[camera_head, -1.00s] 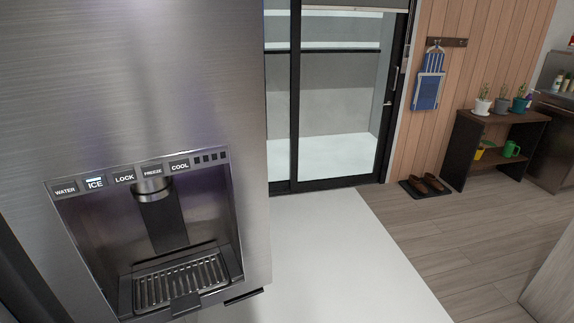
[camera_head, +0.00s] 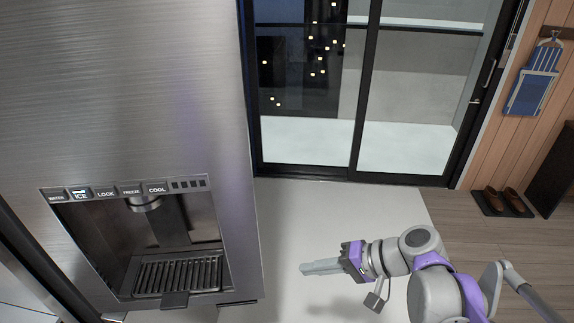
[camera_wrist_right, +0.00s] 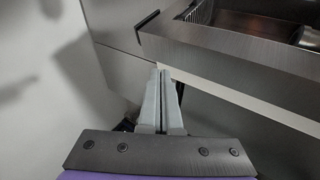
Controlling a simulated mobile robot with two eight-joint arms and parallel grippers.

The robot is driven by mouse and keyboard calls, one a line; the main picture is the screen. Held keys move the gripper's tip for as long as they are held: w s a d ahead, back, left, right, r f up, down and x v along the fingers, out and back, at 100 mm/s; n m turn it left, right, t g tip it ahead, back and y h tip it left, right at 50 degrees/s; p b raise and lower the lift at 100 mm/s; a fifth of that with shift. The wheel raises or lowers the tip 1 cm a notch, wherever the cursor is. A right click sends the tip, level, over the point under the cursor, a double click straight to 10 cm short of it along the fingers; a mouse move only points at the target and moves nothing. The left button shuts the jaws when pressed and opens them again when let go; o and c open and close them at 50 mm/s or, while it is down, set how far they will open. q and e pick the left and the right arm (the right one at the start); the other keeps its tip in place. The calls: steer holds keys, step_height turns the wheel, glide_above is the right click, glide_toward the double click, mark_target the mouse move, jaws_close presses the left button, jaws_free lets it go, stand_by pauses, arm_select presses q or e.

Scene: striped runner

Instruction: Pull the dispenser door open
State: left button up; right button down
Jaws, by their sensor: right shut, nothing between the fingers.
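The dispenser door (camera_head: 150,90) is a tall brushed-steel panel filling the left of the head view. Its dispenser recess (camera_head: 185,230) has labelled buttons above and a slatted drip tray (camera_head: 178,275) below. My right gripper (camera_head: 303,269) points left, to the right of the door's lower right edge, its grey fingers together and empty. In the right wrist view the closed fingertips (camera_wrist_right: 163,71) lie close to a dark metal panel (camera_wrist_right: 235,58) with a pale strip along its edge. I cannot tell whether they touch it. My left gripper is out of view.
Glass sliding doors (camera_head: 365,90) stand behind. Pale floor (camera_head: 345,215) lies open between them and the steel panel. Shoes on a mat (camera_head: 503,202) and a dark shelf (camera_head: 552,172) are at the right.

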steer(key=w+a+r+y+p, duration=0.1)
steer(key=w+r+y+p, duration=0.15)
steer(key=w+r, duration=0.4)
steer(key=w+a+r+y+p, duration=0.1)
steer(key=w+r+y, duration=0.25)
steer(key=r, duration=0.55)
steer(key=a, duration=1)
arm_select(q)
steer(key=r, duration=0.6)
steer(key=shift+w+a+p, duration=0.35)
steer(key=shift+p, duration=0.05)
arm_select(e)
steer(key=s, duration=0.3)
steer(key=shift+d+r+n+y, duration=0.2)
steer(key=shift+d+n+y, duration=0.1)
steer(key=shift+d+n, duration=0.1)
steer(key=shift+s, duration=0.15)
